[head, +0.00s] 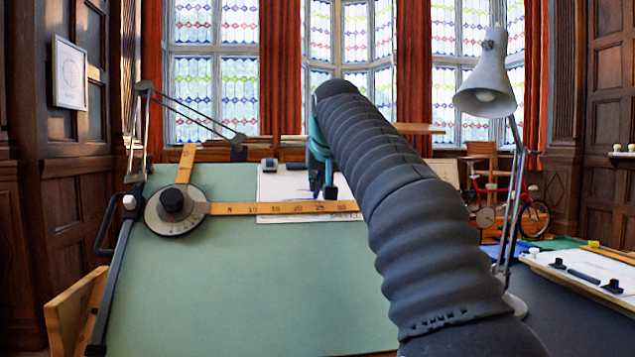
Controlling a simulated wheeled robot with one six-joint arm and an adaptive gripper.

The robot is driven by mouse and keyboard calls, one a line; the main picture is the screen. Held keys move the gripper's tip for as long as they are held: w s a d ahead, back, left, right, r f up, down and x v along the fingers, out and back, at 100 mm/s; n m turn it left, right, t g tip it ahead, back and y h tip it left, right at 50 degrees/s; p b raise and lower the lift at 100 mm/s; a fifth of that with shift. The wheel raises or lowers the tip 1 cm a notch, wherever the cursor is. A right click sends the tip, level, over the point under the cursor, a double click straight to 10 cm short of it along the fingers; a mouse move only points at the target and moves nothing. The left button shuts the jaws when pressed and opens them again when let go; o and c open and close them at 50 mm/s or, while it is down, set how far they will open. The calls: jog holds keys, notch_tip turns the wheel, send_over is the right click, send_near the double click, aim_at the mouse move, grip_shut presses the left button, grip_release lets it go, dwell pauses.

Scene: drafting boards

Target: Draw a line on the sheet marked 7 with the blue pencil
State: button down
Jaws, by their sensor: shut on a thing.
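A white sheet (278,186) lies at the upper part of the green drafting board. It has drawn marks and partly covered lettering near its lower edge; I cannot read a 7 on it. My gripper (323,191) is over this sheet, just above the wooden ruler in the picture. It is small and partly behind my dark ribbed arm. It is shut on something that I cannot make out. No blue pencil can be clearly seen, and I cannot tell whether a tip touches the paper.
The green board (260,285) carries a drafting machine head (173,210) with a long wooden ruler (240,209) crossing the sheet's lower edge. A grey lamp (488,82) stands right of my arm. Another board (580,272) with dark items is at the right. The board's lower middle is clear.

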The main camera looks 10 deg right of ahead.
jog(key=shift+d, duration=2.35)
dwell(1.3)
jog(key=v, duration=0.5)
jog(key=shift+w+r, duration=0.2)
dwell(0.7)
